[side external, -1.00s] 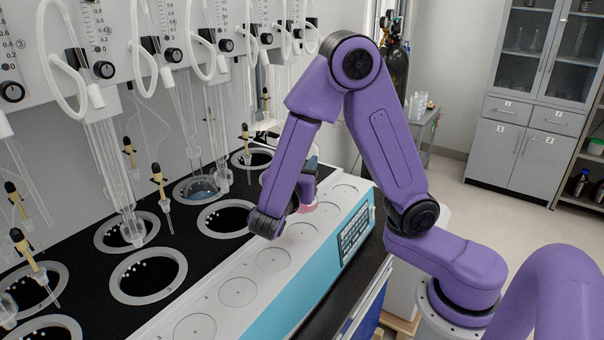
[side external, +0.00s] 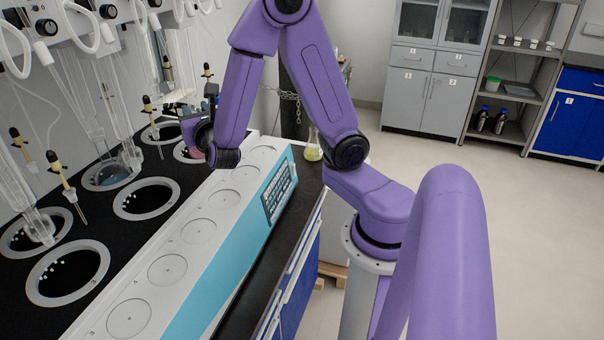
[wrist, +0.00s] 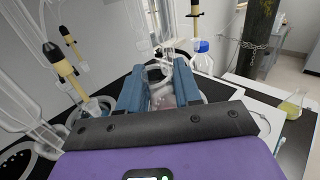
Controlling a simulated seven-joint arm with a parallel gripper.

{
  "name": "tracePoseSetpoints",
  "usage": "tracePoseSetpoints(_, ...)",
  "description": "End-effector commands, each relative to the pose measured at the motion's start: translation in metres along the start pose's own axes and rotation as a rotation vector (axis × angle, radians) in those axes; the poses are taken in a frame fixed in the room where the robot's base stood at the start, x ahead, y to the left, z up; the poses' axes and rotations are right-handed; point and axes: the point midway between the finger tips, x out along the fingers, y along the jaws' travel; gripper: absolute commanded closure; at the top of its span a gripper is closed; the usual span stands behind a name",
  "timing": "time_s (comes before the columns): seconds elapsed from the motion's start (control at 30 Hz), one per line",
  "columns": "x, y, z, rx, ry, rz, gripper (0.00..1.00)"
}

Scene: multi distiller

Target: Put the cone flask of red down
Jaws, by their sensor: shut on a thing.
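The cone flask of red (wrist: 162,97) is between the two blue fingers of my gripper (wrist: 158,88) in the wrist view. It is clear glass with a pinkish-red liquid low in it. In the side view only a pink patch of the flask (side external: 195,154) shows, below my gripper (side external: 192,130) and behind my purple wrist. My gripper is shut on the flask, at the far ringed hole (side external: 182,151) in the black top. I cannot tell whether the flask's base touches anything.
Several ringed holes (side external: 147,213) line the black top, with glass tubes and yellow-black droppers above. A round flask (side external: 110,175) sits in one hole. The white panel (side external: 190,250) with circles is bare in front. A yellow-liquid flask (side external: 313,152) stands right; a blue-capped bottle (wrist: 203,60) stands ahead.

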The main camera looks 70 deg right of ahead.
Motion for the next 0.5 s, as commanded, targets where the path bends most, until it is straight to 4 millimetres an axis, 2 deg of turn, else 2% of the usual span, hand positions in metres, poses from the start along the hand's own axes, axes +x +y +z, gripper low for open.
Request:
tracePoseSetpoints(0.17,0.009,0.0,-0.014,-0.004,0.002,0.162,1.0)
tracePoseSetpoints(0.5,0.007,0.002,-0.033,-0.002,0.0,0.348,1.0)
